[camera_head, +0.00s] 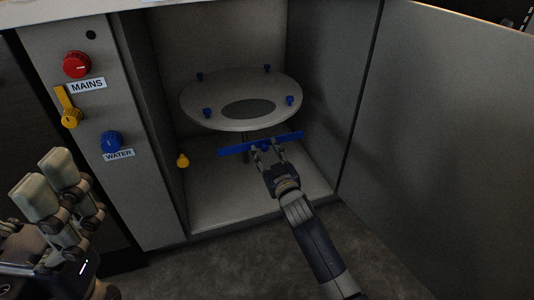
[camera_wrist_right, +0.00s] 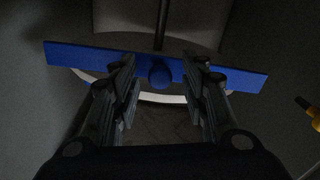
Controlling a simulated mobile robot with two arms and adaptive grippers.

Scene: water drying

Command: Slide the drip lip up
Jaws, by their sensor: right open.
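The drip lip, a long flat blue bar (camera_head: 235,149), sits below the front of the round pale plate (camera_head: 205,96) inside the open cabinet. It also spans the right wrist view (camera_wrist_right: 80,57), with a round blue knob (camera_wrist_right: 160,75) at its middle. My right gripper (camera_head: 268,147) reaches in from the front at the bar. Its fingers (camera_wrist_right: 160,62) are open on either side of the knob, with visible gaps to it. My left gripper (camera_head: 60,175) is at the lower left, away from the bar; its opening is unclear.
The left panel carries a red MAINS knob (camera_head: 77,64), a yellow lever (camera_head: 69,110) and a blue WATER knob (camera_head: 111,141). A small yellow knob (camera_head: 182,160) is at the cabinet's left inside. The open door (camera_head: 440,130) stands at right. Several blue knobs top the plate.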

